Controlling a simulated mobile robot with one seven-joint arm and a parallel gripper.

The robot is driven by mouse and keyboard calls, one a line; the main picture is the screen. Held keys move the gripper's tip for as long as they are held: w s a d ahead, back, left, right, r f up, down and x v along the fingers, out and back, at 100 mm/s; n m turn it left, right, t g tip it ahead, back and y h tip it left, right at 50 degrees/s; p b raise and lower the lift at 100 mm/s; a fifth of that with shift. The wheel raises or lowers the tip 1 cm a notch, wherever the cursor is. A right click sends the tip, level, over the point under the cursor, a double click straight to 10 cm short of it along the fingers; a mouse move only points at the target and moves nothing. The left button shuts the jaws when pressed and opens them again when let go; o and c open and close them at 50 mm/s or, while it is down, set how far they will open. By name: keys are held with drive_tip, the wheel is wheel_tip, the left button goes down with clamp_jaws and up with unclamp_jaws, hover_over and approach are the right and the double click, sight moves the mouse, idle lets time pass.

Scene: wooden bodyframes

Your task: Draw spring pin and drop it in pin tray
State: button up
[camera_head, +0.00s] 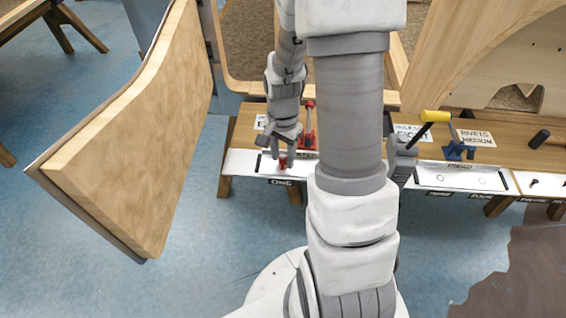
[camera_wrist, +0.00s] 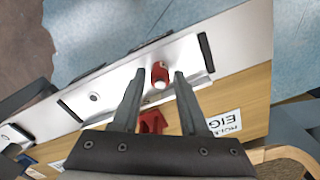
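My gripper (camera_head: 280,150) is over the left part of the bench. In the wrist view my gripper (camera_wrist: 159,72) is open, with a small red cylinder (camera_wrist: 160,78) showing between its fingertips and gaps on both sides. The cylinder has a pale end and also shows in the head view (camera_head: 283,162). A pale shallow tray (camera_wrist: 118,75) with black end handles is around it; it also shows in the head view (camera_head: 265,164). I cannot tell whether the cylinder holds the spring pin; no separate pin is clear.
A red fixture (camera_wrist: 152,121) with an upright lever (camera_head: 309,115) stands behind the tray. To the right are a yellow-handled tool (camera_head: 435,116), a blue holder (camera_head: 457,150) and another pale tray (camera_head: 455,177). A large wooden panel (camera_head: 140,130) stands at left.

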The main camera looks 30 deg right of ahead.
sight(283, 158)
clamp_jaws()
drive_tip(key=shift+r+p, duration=0.6)
drive_tip(key=shift+r, duration=0.1)
idle(0.5)
drive_tip(key=shift+r+p, duration=1.2)
drive_tip(key=shift+r, duration=0.35)
